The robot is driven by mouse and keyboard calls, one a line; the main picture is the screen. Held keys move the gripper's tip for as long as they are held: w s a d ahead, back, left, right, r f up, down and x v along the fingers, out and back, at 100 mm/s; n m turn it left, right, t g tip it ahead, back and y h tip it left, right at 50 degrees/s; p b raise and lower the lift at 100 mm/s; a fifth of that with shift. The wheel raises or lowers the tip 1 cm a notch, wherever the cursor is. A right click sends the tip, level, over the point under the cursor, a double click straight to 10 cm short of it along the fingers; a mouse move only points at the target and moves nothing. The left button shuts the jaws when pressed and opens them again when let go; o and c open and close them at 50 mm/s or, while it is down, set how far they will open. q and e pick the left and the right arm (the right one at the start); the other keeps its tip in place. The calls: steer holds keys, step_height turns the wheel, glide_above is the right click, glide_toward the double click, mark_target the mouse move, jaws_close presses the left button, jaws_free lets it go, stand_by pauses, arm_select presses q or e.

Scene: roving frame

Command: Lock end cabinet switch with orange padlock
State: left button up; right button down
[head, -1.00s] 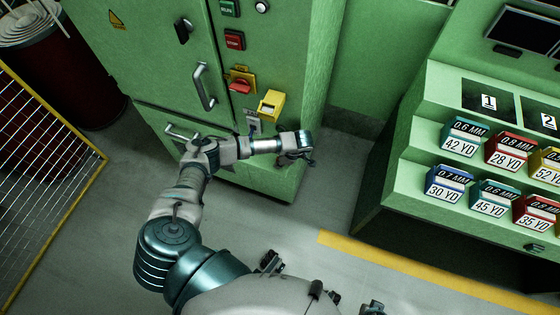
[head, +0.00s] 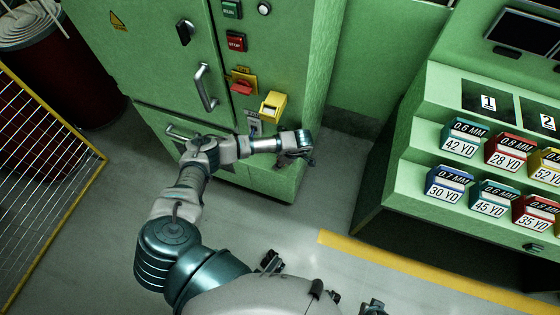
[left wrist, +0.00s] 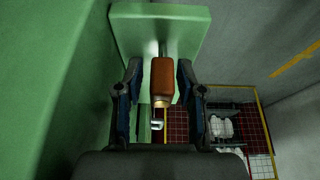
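My left gripper (head: 298,152) is in front of the lower right part of the green cabinet (head: 165,75), below its controls. In the left wrist view, its two dark fingers (left wrist: 160,70) flank an orange-brown padlock (left wrist: 162,80) with a brass end and a pale hooked shackle (left wrist: 155,125). The padlock does not show in the head view. A red switch (head: 242,88) on a yellow plate is on the cabinet front, above and left of my gripper.
A yellow box (head: 273,105) projects right of the red switch. Cabinet handles (head: 206,88) stick out to the left. A green console (head: 420,165) with coloured boxes stands at right, a yellow mesh fence (head: 45,160) at left. Grey floor is open between.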

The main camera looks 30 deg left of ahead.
arm_select(q)
steer(key=shift+a+f, duration=0.1)
steer(key=shift+a, duration=0.1)
jaws_close()
steer(key=shift+p+v, duration=0.55)
steer(key=shift+v, duration=0.3)
steer(key=shift+a+r+p, duration=0.2)
steer(key=shift+r+p, duration=1.05)
steer(key=shift+r, duration=0.55)
